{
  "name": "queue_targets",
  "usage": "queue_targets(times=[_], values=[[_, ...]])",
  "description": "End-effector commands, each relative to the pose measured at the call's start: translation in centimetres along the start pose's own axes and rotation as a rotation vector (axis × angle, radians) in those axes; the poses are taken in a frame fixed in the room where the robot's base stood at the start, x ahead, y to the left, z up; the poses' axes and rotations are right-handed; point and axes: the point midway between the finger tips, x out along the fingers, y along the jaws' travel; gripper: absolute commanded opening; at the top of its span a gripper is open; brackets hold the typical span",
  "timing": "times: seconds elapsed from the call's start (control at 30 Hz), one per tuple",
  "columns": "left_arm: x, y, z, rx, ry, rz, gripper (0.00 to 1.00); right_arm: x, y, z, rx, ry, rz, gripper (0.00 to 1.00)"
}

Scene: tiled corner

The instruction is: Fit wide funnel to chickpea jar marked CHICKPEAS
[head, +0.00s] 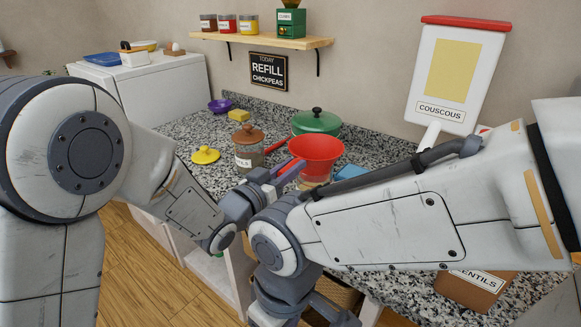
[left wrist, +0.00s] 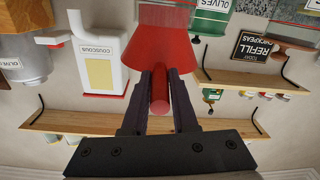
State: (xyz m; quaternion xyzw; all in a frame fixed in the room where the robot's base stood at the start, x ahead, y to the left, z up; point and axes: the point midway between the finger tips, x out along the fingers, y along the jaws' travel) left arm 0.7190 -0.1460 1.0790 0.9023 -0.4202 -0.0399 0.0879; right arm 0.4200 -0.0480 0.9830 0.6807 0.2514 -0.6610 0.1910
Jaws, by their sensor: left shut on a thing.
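The red wide funnel (head: 316,148) is above the counter, mouth up. My left gripper (head: 285,171) is shut on the funnel's red handle, which shows between its fingers in the left wrist view (left wrist: 160,93). The red cone (left wrist: 165,48) lies beyond the fingertips there. A clear jar with tan contents (head: 315,181) shows directly below the funnel; its label is not readable. I cannot tell whether the spout is in the jar mouth or just above it. My right arm reaches in from the right and bends downward; its fingertips are out of sight.
A wooden-lidded jar (head: 249,158) with a label ending in "ILS" stands left of the funnel. A yellow lid (head: 206,155) lies farther left. A green pot (head: 315,122) stands behind, a blue item (head: 350,172) to the right. A couscous dispenser (head: 455,75) hangs at the right.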

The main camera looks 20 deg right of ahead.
Motion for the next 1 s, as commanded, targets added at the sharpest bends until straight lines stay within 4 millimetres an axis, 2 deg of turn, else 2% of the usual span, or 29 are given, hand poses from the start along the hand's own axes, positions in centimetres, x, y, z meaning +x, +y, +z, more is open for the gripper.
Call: queue_targets(times=[0.53,0.57,0.6,0.63,1.0], values=[[0.0,-0.3,1.4,0.0,0.001,0.0,0.0,1.4,0.1,0.1,0.0,0.0,0.0,0.67],[0.0,-0.2,1.3,0.0,0.002,0.0,0.38,1.3,0.1,0.1,0.0,0.0,0.0,0.67],[0.0,-0.2,1.2,0.0,0.001,0.0,0.53,1.3,0.1,0.1,0.0,0.0,0.0,0.67],[0.0,-0.2,1.2,0.0,0.001,0.0,0.62,1.3,0.1,0.1,0.0,0.0,0.0,0.67],[-0.4,-0.3,1.3,0.0,-0.001,-0.001,0.62,1.4,0.1,0.1,0.0,0.0,0.0,0.67]])
